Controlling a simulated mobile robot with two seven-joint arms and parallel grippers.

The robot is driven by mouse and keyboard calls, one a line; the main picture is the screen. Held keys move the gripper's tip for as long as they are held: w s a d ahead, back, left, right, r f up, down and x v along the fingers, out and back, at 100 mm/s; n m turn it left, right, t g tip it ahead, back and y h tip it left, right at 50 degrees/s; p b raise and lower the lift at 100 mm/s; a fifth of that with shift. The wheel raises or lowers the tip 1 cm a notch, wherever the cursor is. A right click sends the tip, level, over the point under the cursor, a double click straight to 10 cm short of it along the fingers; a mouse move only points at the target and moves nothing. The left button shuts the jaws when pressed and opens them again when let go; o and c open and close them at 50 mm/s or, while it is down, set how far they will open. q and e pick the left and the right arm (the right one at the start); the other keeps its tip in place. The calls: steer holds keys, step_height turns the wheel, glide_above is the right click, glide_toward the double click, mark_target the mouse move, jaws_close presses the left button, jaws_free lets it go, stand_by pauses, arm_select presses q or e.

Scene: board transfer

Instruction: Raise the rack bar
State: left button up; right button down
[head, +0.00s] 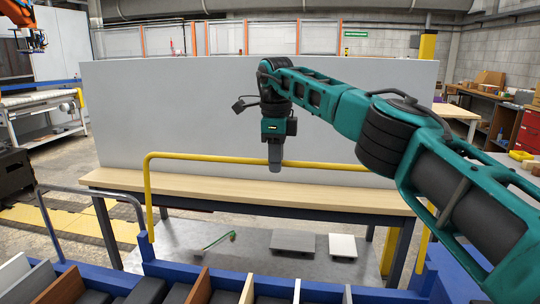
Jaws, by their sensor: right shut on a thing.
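The yellow rack bar (205,157) is a bent tube that runs level across the middle of the head view. Its left leg drops to the blue rack (190,272); its right part passes behind my right arm. My right gripper (275,166) points down from above and is shut on the level part of the bar, near its middle. The fingertips largely hide the bar there. My left gripper is not in view.
A wooden-topped table (240,190) stands behind the bar, with a large grey panel (180,110) behind it. Several boards stand in the blue rack's slots at the bottom. Two flat pieces and a green tool (220,240) lie below the table. A grey tube (90,190) rises at left.

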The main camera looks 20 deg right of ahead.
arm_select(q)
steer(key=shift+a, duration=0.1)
arm_select(e)
steer(key=shift+w+d+f, duration=0.25)
steer(key=shift+d+f, duration=0.1)
steer(key=shift+d, duration=0.25)
steer(key=c, duration=1.5)
jaws_free()
steer(key=shift+w, duration=0.1)
steer(key=shift+o, duration=0.8)
steer(key=shift+w+d+f, duration=0.1)
steer(key=shift+w+f, duration=0.15)
steer(key=shift+f, duration=0.05)
steer(key=shift+o, duration=1.2)
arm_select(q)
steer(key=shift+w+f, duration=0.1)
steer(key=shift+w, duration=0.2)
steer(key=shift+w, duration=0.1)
arm_select(e)
steer(key=shift+w+r, duration=0.1)
steer(key=shift+r, duration=0.05)
